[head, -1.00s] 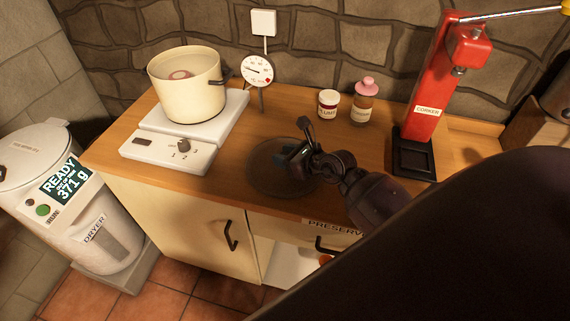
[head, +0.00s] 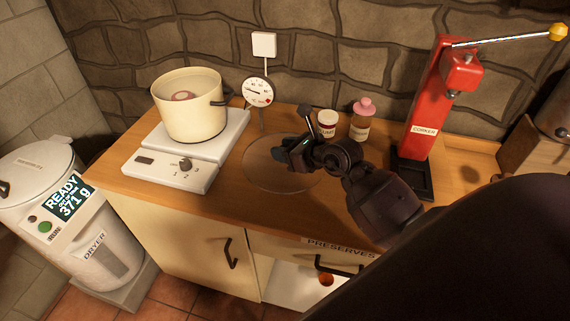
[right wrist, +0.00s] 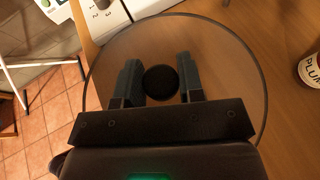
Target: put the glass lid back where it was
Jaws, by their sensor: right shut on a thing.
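The glass lid (head: 262,177) is a clear round disc with a dark rim, over the wooden counter in front of the gauge. In the right wrist view its black knob (right wrist: 161,82) sits between my fingers. My right gripper (head: 290,157) is shut on this knob, and its fingers also show in the right wrist view (right wrist: 160,85). The lid looks level and seems raised a little off the counter, though the gap is hard to see. The cream pot (head: 192,118) stands uncovered on the white hob (head: 157,168), with something pinkish inside. My left gripper is out of view.
A dial gauge (head: 257,92) stands right of the pot. A plum jar (head: 327,124), a pink-topped bottle (head: 361,122) and the red corker (head: 432,112) stand behind and right of my gripper. The dryer (head: 75,225) is at left, below counter height.

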